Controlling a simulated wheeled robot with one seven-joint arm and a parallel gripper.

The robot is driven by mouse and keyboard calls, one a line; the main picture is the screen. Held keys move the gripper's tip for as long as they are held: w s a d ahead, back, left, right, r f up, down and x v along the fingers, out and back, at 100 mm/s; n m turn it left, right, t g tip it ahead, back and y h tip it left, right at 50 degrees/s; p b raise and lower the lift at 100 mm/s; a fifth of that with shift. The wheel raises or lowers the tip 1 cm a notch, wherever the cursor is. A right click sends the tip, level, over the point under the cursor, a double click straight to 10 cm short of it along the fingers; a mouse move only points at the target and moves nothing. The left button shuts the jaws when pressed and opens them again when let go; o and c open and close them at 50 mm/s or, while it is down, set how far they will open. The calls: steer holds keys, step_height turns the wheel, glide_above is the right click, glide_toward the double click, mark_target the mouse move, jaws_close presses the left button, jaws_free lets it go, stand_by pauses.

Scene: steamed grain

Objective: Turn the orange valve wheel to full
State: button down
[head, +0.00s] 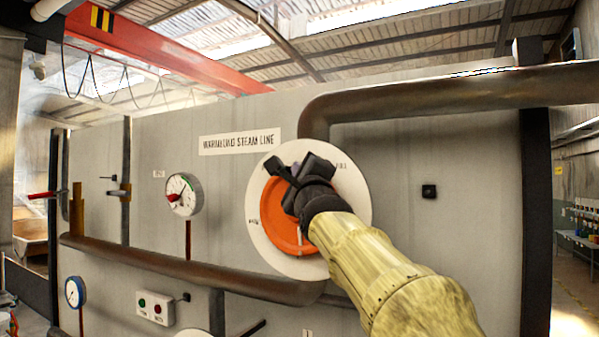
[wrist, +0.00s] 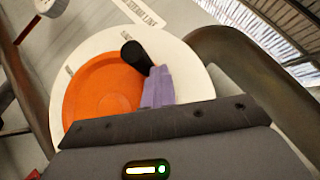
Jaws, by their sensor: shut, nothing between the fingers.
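The orange valve wheel (head: 276,225) is set on a round white dial plate (head: 258,254) on the grey panel, partly hidden by my arm. In the wrist view the orange wheel (wrist: 95,97) fills the left of the white plate. A black handle (wrist: 134,56) stands out near the wheel's upper edge; it also shows in the head view (head: 280,173). My gripper (wrist: 158,87) is shut and empty, its purple-grey fingers right beside the handle. I cannot tell whether they touch. A dial label shows at the plate's upper right; the lettering is small.
A thick brown pipe (head: 430,97) bends around the dial's upper right, and another pipe (head: 180,264) runs below it. A white gauge (head: 183,195) is to the left. A button box (head: 155,307) is at lower left. The panel right of the dial is mostly clear.

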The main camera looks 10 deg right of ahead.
steer(key=shift+w+a+r+n+g+y, duration=0.1)
steer(key=shift+w+r+n+g+y, duration=0.1)
steer(key=shift+n+g+y, duration=0.3)
steer(key=shift+a+n, duration=0.2)
steer(key=shift+n, duration=0.3)
steer(key=shift+w+a+f+n+g+p, duration=0.1)
steer(key=shift+w+a+n+g+p, duration=0.2)
steer(key=shift+n+g, duration=0.3)
